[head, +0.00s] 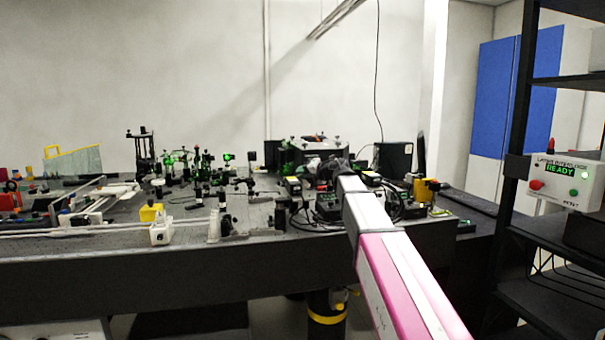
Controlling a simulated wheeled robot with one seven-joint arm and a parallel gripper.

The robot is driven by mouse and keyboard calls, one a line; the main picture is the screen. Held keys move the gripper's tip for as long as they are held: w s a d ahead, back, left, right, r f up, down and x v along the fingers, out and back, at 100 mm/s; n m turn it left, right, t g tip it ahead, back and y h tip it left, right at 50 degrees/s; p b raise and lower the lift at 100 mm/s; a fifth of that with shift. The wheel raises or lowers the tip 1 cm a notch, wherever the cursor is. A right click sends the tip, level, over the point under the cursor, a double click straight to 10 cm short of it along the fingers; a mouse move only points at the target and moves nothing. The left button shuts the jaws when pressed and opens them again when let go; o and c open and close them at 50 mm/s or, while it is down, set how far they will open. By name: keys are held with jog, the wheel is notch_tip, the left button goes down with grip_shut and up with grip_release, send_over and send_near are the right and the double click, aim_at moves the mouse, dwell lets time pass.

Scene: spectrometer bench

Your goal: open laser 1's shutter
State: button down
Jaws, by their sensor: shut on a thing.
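My arm reaches from the lower right onto the bench. My gripper (327,174) is a small dark shape at its far end, among black devices. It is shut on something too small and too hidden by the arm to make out. A small black box with a pale yellowish end (293,186) stands just left of the gripper. Black devices with cables lie right of it. No label tells which is laser 1, and I cannot make out its shutter or the shutter's position.
The dark optical bench (140,265) carries several optic mounts with green glints at its middle left. A yellow-edged panel (73,162) stands far left. The laser interlock box (562,183), reading READY with a green light, sits on the black rack (512,195) at right.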

jog(key=shift+d+f+m+y, duration=0.2)
jog(key=shift+m+y, duration=0.1)
jog(key=shift+m, duration=0.1)
jog(key=c, duration=1.3)
grip_release()
jog(key=shift+o, duration=0.2)
jog(key=v, duration=1)
jog(key=shift+s+d, duration=0.2)
jog(key=shift+s, duration=0.05)
jog(key=shift+d, duration=0.1)
